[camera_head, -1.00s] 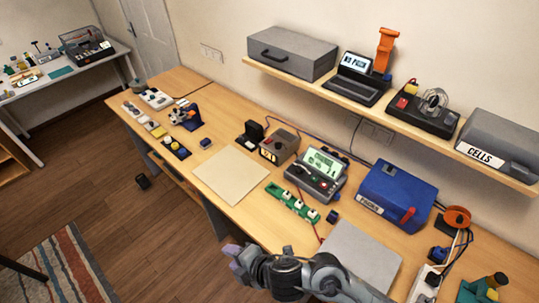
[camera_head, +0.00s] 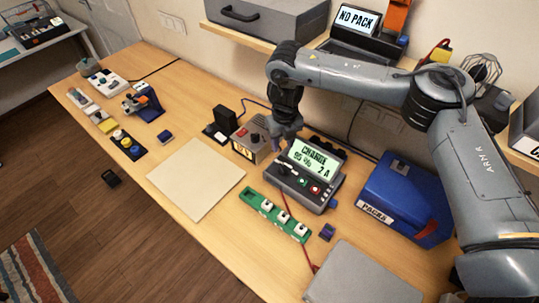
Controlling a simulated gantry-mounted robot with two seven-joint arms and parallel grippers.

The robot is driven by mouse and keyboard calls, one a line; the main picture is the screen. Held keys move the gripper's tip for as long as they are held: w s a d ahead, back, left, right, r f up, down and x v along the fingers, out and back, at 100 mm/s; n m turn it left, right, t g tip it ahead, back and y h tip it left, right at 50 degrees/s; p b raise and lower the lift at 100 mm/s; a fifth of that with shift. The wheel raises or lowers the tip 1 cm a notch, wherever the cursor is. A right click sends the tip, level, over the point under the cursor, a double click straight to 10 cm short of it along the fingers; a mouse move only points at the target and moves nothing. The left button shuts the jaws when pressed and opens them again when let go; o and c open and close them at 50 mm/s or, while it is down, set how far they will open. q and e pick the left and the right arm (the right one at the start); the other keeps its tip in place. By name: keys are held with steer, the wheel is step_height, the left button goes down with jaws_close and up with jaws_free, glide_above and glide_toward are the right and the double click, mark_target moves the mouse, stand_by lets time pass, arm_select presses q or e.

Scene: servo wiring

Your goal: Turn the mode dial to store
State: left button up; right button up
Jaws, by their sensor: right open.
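A grey charger (camera_head: 322,196) stands on the bench. Its lit green screen (camera_head: 313,164) reads CHARGE, with a percentage and 2 A below. Its sloped front panel carries small controls, including a dark knob (camera_head: 283,169) at the left and red and green buttons at the right. I cannot read any mode marks around the knob. My right gripper (camera_head: 284,141) points down just behind and left of the charger, above the knob and apart from it. It holds nothing that I can see. My left gripper is not in view.
A grey box with an orange display (camera_head: 247,144) stands close left of my gripper. A blue PACKS case (camera_head: 405,196) is to the right. A green strip (camera_head: 274,215) and beige mat (camera_head: 196,179) lie in front. The shelf (camera_head: 243,36) runs behind.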

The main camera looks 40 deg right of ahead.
mark_target(282, 164)
steer(key=f, duration=1)
steer(key=shift+w+d+f, duration=0.1)
steer(key=shift+d+f, duration=0.1)
steer(key=shift+d, duration=0.1)
jaws_close()
